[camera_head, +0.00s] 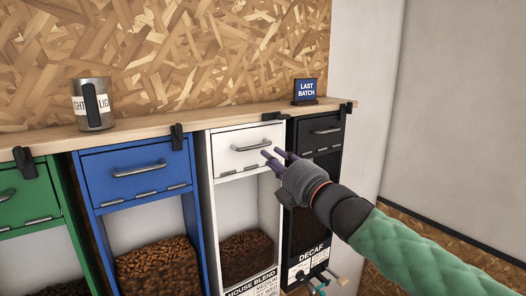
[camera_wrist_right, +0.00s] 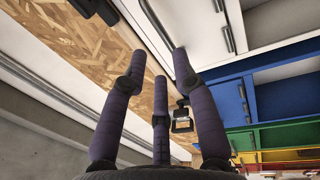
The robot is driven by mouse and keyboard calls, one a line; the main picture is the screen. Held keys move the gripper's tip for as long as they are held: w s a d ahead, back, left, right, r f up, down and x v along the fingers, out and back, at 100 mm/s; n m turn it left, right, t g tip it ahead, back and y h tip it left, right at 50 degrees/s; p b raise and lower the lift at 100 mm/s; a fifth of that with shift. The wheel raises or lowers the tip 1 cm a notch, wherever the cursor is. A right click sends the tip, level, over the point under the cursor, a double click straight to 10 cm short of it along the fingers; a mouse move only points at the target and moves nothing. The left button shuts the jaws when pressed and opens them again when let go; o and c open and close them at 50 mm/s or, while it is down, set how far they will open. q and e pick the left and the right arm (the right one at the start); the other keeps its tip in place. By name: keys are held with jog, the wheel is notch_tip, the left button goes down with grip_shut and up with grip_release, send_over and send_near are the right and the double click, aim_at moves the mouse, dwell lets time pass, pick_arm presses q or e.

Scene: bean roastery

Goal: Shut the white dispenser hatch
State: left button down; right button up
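The white dispenser hatch (camera_head: 232,158) is a flat panel with a metal bar handle, on the white dispenser in the middle of the head view. It looks upright and nearly flush with its frame; I cannot tell if a small gap remains. A white panel with a handle, likely this hatch, shows at the top of the right wrist view (camera_wrist_right: 190,28). My right gripper (camera_head: 275,158) is at the hatch's right edge, its purple fingers spread and empty. The fingers also show in the wrist view (camera_wrist_right: 160,68). Contact with the hatch is unclear. My left gripper is out of view.
The blue hatch (camera_head: 120,163) and green hatch (camera_head: 22,200) are to the left. The black decaf dispenser (camera_head: 318,165) is directly right, partly behind my gripper. A wooden shelf (camera_head: 145,128) above carries a mug (camera_head: 92,108) and a "Last batch" sign (camera_head: 306,91). Dark clips project at its edge.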

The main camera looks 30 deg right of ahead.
jog(key=s, duration=0.3)
jog(key=shift+s+d+f, duration=0.1)
jog(key=shift+s+f, duration=0.05)
jog(key=shift+f, duration=0.15)
dwell(0.4)
